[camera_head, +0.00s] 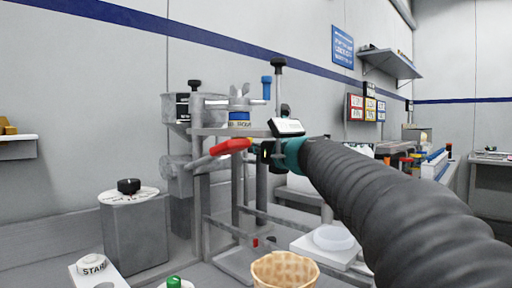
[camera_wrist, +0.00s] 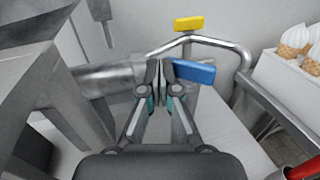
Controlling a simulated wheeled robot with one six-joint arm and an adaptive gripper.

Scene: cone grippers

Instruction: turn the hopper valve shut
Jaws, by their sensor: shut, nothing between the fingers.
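The grey hopper (camera_head: 184,110) stands left of the metal frame in the head view, with a stubby grey pipe (camera_head: 176,167) at its lower part. In the wrist view a grey pipe (camera_wrist: 105,78) comes in from the left behind my fingers. A blue lever-like piece (camera_wrist: 195,72) is just right of my fingertips; I cannot tell if they touch. A red handle (camera_head: 230,146) shows left of my gripper (camera_head: 268,152) in the head view. Which piece is the valve's handle is not certain. My gripper (camera_wrist: 160,70) is shut and empty, its fingertips together.
A bent metal tube with a yellow tab (camera_wrist: 188,23) is beyond my fingers. A white box with topped cones (camera_wrist: 300,50) stands right. A dial box (camera_head: 130,215), a waffle bowl (camera_head: 285,271) and a white dish (camera_head: 333,238) stand around the frame.

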